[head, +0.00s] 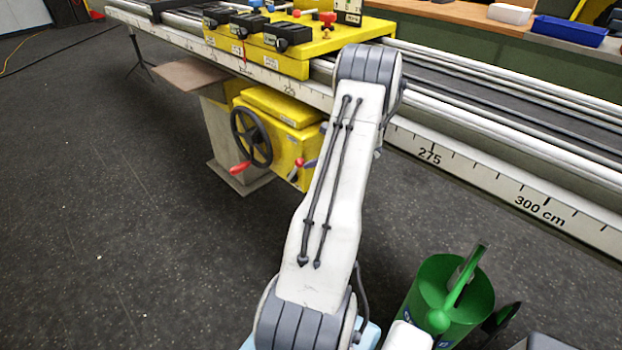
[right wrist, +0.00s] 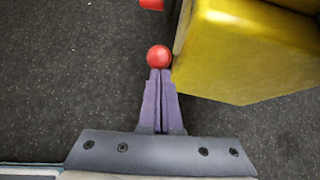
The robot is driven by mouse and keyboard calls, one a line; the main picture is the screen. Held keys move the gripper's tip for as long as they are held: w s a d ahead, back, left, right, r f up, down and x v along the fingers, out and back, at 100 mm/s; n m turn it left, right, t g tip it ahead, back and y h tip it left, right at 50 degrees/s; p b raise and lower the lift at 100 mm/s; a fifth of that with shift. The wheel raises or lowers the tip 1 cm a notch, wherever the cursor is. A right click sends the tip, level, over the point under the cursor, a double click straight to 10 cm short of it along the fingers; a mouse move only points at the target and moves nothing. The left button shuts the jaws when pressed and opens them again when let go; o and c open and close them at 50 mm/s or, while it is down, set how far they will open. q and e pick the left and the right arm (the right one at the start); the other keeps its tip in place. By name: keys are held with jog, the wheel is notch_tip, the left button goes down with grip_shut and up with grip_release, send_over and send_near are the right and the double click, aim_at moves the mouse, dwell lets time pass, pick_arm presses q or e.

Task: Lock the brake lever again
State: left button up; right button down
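The brake lever's red knob (head: 299,163) shows on the front of the yellow carriage box (head: 285,112), beside my right arm. In the right wrist view the round red knob (right wrist: 159,56) sits right at the tips of my right gripper (right wrist: 160,74). The purple fingers are together, with only a thin line between them. The knob is wider than that line and lies at their ends, not between them; I cannot tell whether they touch it. In the head view a bit of the gripper (head: 311,163) shows by the knob; my arm hides the rest. My left gripper is not in view.
A black handwheel (head: 251,137) with a red handle (head: 240,168) is left of the knob. The long rail with a centimetre scale (head: 480,180) runs across above. A green watering can (head: 425,285) stands at lower right. The floor at left is clear.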

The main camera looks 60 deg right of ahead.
aim_at(303, 153)
jog(key=w+r+p, duration=0.1)
jog(key=w+g+p, duration=0.1)
jog(key=p, duration=0.1)
jog(key=shift+d+r, duration=0.2)
jog(key=shift+r, duration=0.15)
pick_arm(q)
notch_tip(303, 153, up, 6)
jog(key=p, duration=0.1)
jog(key=shift+p, duration=0.3)
pick_arm(e)
jog(key=shift+w+d+r, duration=0.15)
jog(key=shift+w+r, duration=0.05)
jog(key=shift+w, duration=0.45)
